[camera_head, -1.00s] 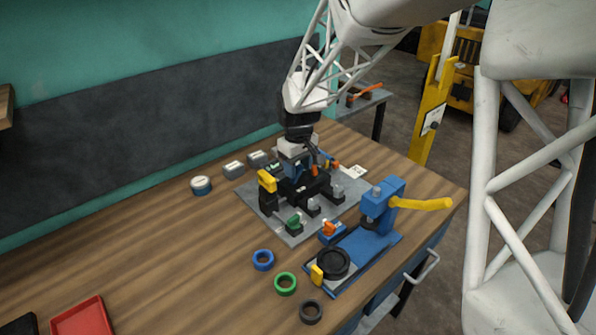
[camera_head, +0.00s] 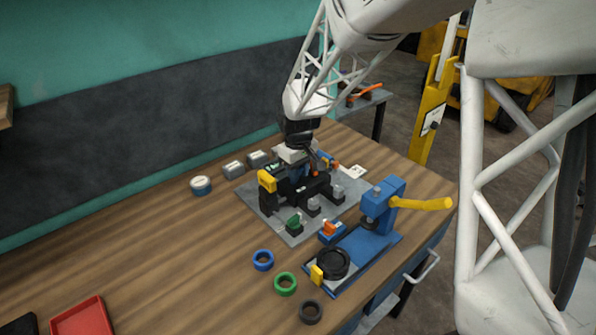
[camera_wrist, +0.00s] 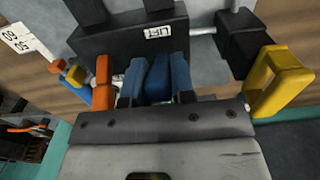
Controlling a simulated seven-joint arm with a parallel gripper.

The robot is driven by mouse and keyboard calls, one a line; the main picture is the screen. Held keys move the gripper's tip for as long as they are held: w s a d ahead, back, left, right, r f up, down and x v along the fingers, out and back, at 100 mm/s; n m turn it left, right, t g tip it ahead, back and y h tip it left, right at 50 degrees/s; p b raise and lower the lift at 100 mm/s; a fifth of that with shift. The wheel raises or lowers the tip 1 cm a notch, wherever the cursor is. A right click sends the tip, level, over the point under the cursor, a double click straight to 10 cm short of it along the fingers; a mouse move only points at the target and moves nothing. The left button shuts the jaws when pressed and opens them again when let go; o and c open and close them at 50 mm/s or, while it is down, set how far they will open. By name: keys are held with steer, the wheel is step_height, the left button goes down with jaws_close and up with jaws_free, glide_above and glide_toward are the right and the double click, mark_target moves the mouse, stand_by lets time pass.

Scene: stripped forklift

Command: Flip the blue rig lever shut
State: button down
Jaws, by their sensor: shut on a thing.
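In the wrist view, my gripper (camera_wrist: 158,82) is shut, with its two blue-grey fingers on either side of a narrow blue piece, which looks like the blue rig lever (camera_wrist: 158,72). The lever is mostly hidden between the fingers, so its exact angle cannot be told. Just beyond it is a black block with a LIFT label (camera_wrist: 158,31). In the head view, my gripper (camera_head: 298,174) is low over the black rig (camera_head: 318,187) on its grey plate (camera_head: 262,222); the lever is hidden there.
An orange lever (camera_wrist: 102,80) stands close left of the fingers, and a yellow handle (camera_wrist: 283,78) stands to the right. A blue press (camera_head: 380,208) with a yellow arm is in front of the rig. Several rings lie nearby. The table's left is mostly clear.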

steer(key=shift+w+a, duration=0.1)
steer(key=shift+a, duration=0.05)
steer(key=g+h, duration=0.1)
steer(key=w+a+g+h, duration=0.1)
steer(key=g+h, duration=0.1)
steer(key=shift+w+a+r, duration=0.25)
steer(key=shift+w+a+f+g+h, duration=0.1)
steer(key=shift+w+a+g+h, duration=0.35)
steer(key=shift+g+h, duration=0.4)
steer(key=shift+w+a+f+g+h, duration=0.1)
steer(key=shift+w+a+g+h, duration=0.3)
steer(key=shift+g+h, duration=0.45)
steer(key=c, duration=1)
jaws_free()
steer(key=shift+o, duration=0.2)
steer(key=v, duration=0.7)
steer(key=shift+w+a+r, duration=0.2)
steer(key=shift+r, duration=0.1)
